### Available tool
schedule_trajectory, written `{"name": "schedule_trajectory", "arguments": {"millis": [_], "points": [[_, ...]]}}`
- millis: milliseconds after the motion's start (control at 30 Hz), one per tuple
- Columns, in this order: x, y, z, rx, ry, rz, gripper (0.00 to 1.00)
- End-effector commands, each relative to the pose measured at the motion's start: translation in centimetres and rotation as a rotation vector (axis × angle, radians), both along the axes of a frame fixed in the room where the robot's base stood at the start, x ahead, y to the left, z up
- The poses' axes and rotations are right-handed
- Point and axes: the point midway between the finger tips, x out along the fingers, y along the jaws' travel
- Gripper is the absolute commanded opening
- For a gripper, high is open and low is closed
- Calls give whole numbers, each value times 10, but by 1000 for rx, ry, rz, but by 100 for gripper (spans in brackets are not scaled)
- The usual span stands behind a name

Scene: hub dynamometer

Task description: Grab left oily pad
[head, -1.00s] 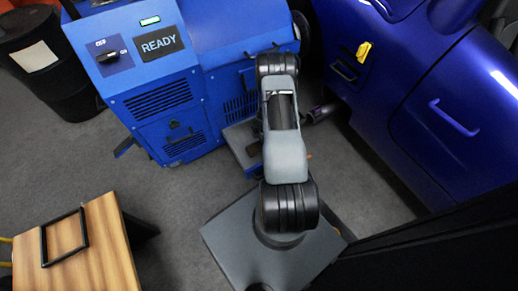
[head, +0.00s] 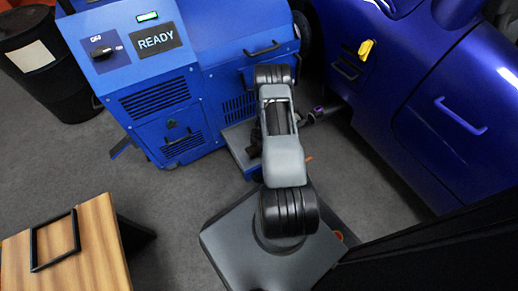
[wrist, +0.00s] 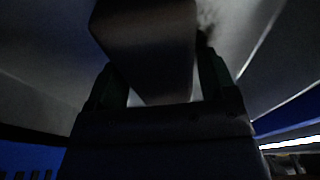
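In the wrist view my gripper (wrist: 163,82) has its two dark fingers apart. A dark, smooth block (wrist: 150,45) reaches down between them from the top, with thin lighter gaps beside it near its lower end. The picture is too dark to tell whether this block is an oily pad. In the head view my arm reaches away toward the gap between the blue machine (head: 165,85) and the blue car (head: 400,90). My fingertips and any pads are hidden there.
A wooden-topped table (head: 95,240) with a black frame (head: 55,240) stands at lower left. A black drum (head: 60,85) with a white label is at upper left. The machine's display reads READY. Grey floor is clear between table and machine.

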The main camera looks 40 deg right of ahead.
Motion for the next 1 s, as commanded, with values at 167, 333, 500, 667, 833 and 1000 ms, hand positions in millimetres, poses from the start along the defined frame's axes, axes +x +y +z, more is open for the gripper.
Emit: {"name": "schedule_trajectory", "arguments": {"millis": [167, 333, 500, 667, 833, 1000], "points": [[0, 0, 0, 0, 0, 0, 60], [0, 0, 0, 0, 0, 0, 44], [0, 0, 0, 0, 0, 0, 40], [0, 0, 2, 0, -1, 0, 40], [1, 0, 14, -1, -1, 1, 40], [-2, 1, 39, -1, 0, 1, 40]]}}
